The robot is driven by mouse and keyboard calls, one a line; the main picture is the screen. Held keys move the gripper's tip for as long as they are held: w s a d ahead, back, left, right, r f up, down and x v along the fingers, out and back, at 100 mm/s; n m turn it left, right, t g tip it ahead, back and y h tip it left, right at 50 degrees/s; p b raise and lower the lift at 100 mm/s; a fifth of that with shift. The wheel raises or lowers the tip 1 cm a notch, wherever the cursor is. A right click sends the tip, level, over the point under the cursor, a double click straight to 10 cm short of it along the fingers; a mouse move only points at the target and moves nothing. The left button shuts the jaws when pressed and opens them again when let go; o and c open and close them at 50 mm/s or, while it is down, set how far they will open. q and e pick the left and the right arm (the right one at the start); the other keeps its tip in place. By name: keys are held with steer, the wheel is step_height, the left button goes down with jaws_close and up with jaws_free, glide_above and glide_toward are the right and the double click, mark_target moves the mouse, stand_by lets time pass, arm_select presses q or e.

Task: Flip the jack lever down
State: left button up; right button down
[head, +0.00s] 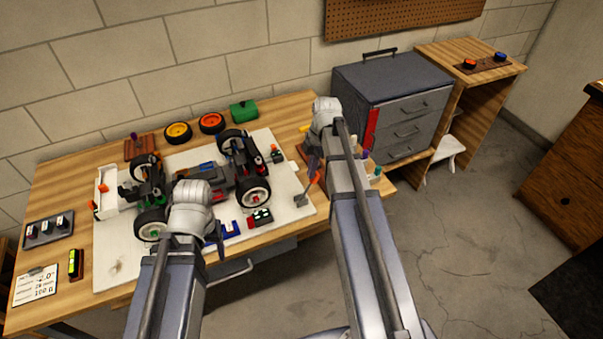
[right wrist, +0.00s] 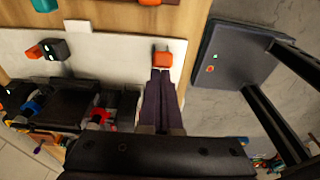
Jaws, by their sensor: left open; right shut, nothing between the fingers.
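The jack lever appears to be the orange-tipped lever (head: 315,179) with a grey lower end (head: 301,200), standing tilted near the right edge of the white mat. Its orange end (right wrist: 162,58) shows in the right wrist view, just beyond my fingertips. My right gripper (head: 312,158) is shut and empty, close to the orange end; I cannot tell whether they touch. The fingers (right wrist: 161,76) show dark purple in the wrist view. My left gripper (head: 219,240) is open near the mat's front edge, mostly hidden behind its wrist.
The RC car chassis (head: 222,182) with black tires lies on the white mat (head: 125,263). A black and red block (head: 260,217) sits left of the lever. Spare wheels (head: 178,132) and a green box (head: 244,110) lie behind. A grey drawer cabinet (head: 385,85) stands at the back right.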

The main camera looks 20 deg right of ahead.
steer(key=shift+d+f+b, duration=0.25)
steer(key=shift+d+f, duration=0.05)
steer(key=shift+d, duration=0.3)
steer(key=shift+d+f+b, duration=0.2)
steer(key=shift+d+f, duration=0.05)
steer(key=shift+d, duration=0.3)
steer(key=shift+s+d+f+b, duration=0.1)
steer(key=shift+d+f+b, duration=0.15)
steer(key=shift+d+b, duration=0.35)
steer(key=shift+d, duration=0.15)
steer(key=shift+a+r+p, duration=0.5)
steer(key=shift+a+p, duration=0.1)
steer(key=shift+p, duration=0.2)
steer(key=a+r+p, duration=0.2)
steer(key=r+p, duration=0.1)
steer(key=shift+a, duration=0.1)
steer(key=d+r+p, duration=0.4)
steer(key=d, duration=0.3)
steer(key=shift+w+d, duration=0.2)
steer(key=shift+d, duration=0.1)
